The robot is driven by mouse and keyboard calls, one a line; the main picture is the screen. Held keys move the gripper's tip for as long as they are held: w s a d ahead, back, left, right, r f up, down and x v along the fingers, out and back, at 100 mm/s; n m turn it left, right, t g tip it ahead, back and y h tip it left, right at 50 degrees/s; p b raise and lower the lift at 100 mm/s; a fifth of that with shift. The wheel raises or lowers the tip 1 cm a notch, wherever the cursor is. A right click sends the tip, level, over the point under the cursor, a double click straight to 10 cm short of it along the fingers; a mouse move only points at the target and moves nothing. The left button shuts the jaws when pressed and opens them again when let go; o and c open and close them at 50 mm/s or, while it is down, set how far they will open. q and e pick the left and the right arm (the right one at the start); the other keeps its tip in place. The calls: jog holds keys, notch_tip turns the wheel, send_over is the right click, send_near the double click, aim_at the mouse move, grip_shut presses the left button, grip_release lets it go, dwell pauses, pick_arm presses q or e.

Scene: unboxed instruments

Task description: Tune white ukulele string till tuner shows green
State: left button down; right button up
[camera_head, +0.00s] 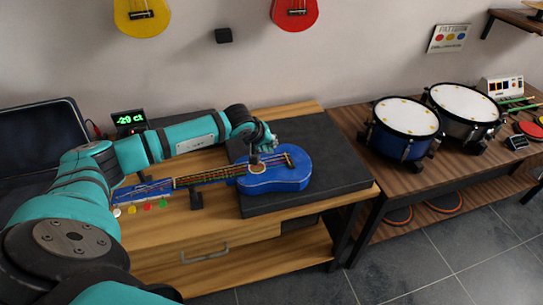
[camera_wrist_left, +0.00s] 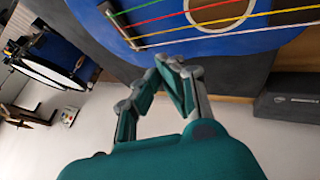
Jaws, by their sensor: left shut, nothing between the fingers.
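A blue ukulele (camera_head: 275,178) lies on a dark mat, its neck pointing left and resting near a small black stand. Coloured tuning pegs line the headstock's front edge, with the white peg (camera_head: 117,212) farthest left. The tuner (camera_head: 129,119) at the back of the bench reads "-29 ct" in green characters. My left gripper (camera_head: 260,153) is over the back of the ukulele body. In the left wrist view, my left gripper (camera_wrist_left: 172,62) is shut and empty beside the blue body (camera_wrist_left: 190,33), whose coloured strings cross the sound hole. Contact with the body cannot be told.
The dark mat (camera_head: 345,185) covers the right part of the wooden bench (camera_head: 260,222). Drums (camera_head: 405,120) stand on a table to the right. A yellow ukulele (camera_head: 142,15) and a red one (camera_head: 296,12) hang on the wall. My left arm spans the bench's back left.

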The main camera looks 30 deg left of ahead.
aim_at(270, 158)
pick_arm(q)
jog(key=shift+r+p, duration=0.3)
jog(key=shift+r, duration=0.2)
notch_tip(270, 158, up, 4)
jog(key=shift+p, duration=0.9)
